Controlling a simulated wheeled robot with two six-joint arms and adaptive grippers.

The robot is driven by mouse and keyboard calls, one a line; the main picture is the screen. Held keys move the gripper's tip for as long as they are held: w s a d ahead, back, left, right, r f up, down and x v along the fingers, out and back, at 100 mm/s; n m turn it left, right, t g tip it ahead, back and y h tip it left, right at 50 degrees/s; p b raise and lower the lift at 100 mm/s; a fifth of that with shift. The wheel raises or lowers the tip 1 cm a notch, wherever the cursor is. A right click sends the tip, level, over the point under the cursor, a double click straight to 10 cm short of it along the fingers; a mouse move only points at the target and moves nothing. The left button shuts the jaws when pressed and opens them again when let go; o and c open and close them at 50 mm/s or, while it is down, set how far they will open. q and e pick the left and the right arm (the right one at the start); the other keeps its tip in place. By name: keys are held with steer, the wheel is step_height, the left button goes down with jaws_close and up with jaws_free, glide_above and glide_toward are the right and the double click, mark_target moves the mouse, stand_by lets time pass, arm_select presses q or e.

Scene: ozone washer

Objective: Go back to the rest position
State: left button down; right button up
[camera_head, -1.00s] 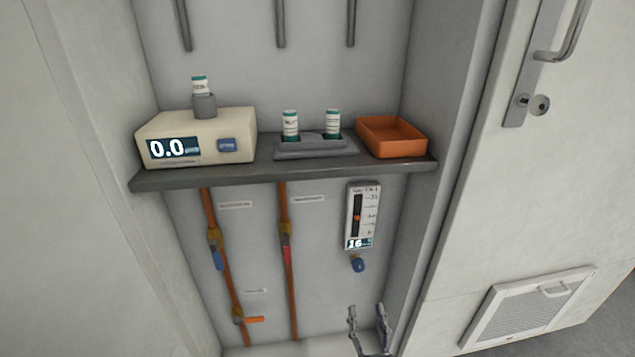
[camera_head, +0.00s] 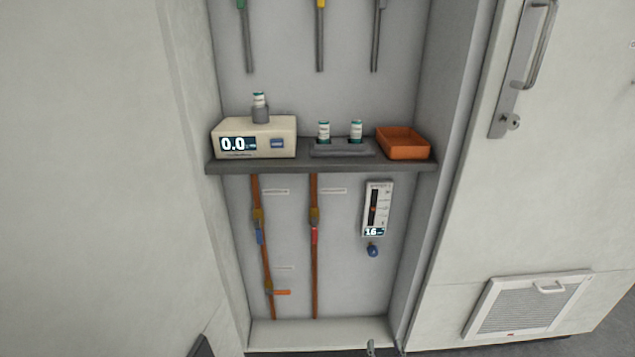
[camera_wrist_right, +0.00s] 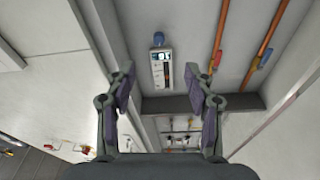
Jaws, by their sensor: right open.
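My right gripper (camera_head: 386,349) shows only as fingertips at the bottom edge of the head view, below the cabinet. In the right wrist view my right gripper (camera_wrist_right: 160,82) has its two fingers wide apart with nothing between them. A flow meter (camera_head: 376,208) reading 16, with a blue knob (camera_head: 372,250) below it, is on the cabinet's back wall, apart from the fingers. It also shows beyond the fingertips in the right wrist view (camera_wrist_right: 161,70). My left gripper is not seen; a dark shape at the lower left of the head view is too cropped to identify.
A shelf (camera_head: 320,166) holds an analyzer (camera_head: 255,138) reading 0.0 with a vial on top, a grey rack (camera_head: 342,149) with two vials, and an orange tray (camera_head: 404,144). Pipes with valves (camera_head: 314,235) run below. The cabinet's bottom ledge (camera_head: 320,332) is clear.

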steer(key=s+d+f+n+g+p, duration=0.1)
steer(key=s+d+f+g+p, duration=0.1)
steer(key=s+f+g+p, duration=0.5)
steer(key=s+d+f+g+p, duration=0.1)
steer(key=s+g+p, duration=0.3)
steer(key=p, duration=0.6)
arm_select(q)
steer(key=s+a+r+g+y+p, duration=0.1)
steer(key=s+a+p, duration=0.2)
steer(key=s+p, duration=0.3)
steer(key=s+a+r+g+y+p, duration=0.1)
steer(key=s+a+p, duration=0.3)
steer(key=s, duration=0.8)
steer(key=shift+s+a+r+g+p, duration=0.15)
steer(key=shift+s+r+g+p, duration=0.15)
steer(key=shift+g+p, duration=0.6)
arm_select(e)
steer(key=s+d+g, duration=0.4)
steer(key=s, duration=0.9)
steer(key=s+d+f+g, duration=0.1)
steer(key=s+d+g, duration=0.2)
steer(key=s, duration=1)
steer(key=shift+s+d+f+n+g+h, duration=0.15)
steer(key=shift+d+f+n+g+h, duration=0.2)
steer(key=shift+d, duration=0.3)
